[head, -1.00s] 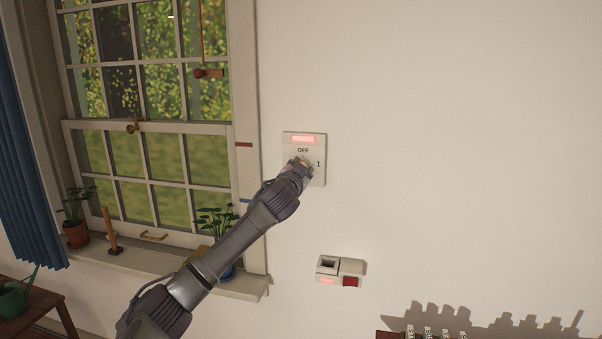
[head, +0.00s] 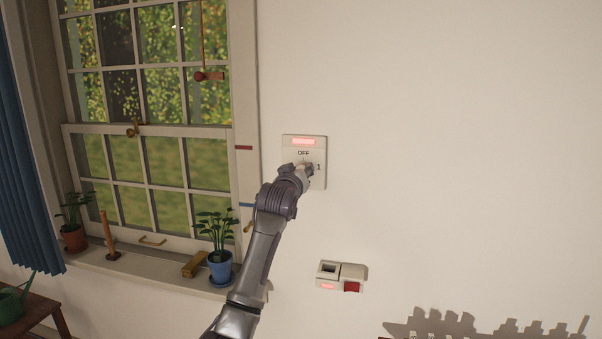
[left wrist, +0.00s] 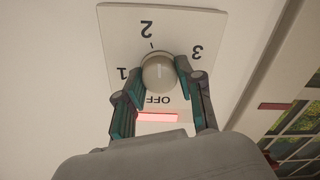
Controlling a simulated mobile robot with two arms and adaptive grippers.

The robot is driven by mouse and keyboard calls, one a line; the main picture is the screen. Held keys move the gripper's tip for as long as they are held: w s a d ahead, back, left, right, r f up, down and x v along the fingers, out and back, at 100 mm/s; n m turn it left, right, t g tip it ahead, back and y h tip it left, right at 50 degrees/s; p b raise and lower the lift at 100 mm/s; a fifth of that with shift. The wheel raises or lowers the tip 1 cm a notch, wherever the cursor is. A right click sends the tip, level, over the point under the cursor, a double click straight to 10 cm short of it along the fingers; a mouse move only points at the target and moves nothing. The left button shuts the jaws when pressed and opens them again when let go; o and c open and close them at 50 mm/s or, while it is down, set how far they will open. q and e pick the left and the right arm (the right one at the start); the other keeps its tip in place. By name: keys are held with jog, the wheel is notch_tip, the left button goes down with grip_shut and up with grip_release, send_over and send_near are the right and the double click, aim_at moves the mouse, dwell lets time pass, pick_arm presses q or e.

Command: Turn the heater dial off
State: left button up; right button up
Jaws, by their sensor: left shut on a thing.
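The heater's control plate (head: 319,180) is a pale square on the wall, with OFF at its top and 1 at its right in the head view. A red lamp (head: 303,141) glows above OFF. In the left wrist view the plate (left wrist: 118,30) appears upside down, and its round beige dial (left wrist: 159,72) is in clear sight. A dark tick shows near 2; I cannot tell whether it marks the dial's setting. My left gripper (left wrist: 160,77) is shut on the dial, one finger on each side. In the head view my left gripper (head: 303,172) hides the dial. My right gripper is out of view.
A window with a sill (head: 150,262) stands left, bearing a blue pot (head: 220,268), a terracotta pot (head: 75,238) and small objects. A switch box (head: 341,276) with a red button is below the plate.

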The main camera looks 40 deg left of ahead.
pick_arm(q)
jog(key=shift+f+n+p, duration=0.15)
jog(key=shift+n+p, duration=4.9)
jog(key=shift+n, duration=3.65)
jog(key=shift+f+n+p, duration=0.1)
jog(key=shift+n+p, duration=4.9)
jog(key=shift+n, duration=3.7)
jog(key=o, duration=1.2)
jog(key=shift+c, duration=0.2)
jog(key=shift+r, duration=0.1)
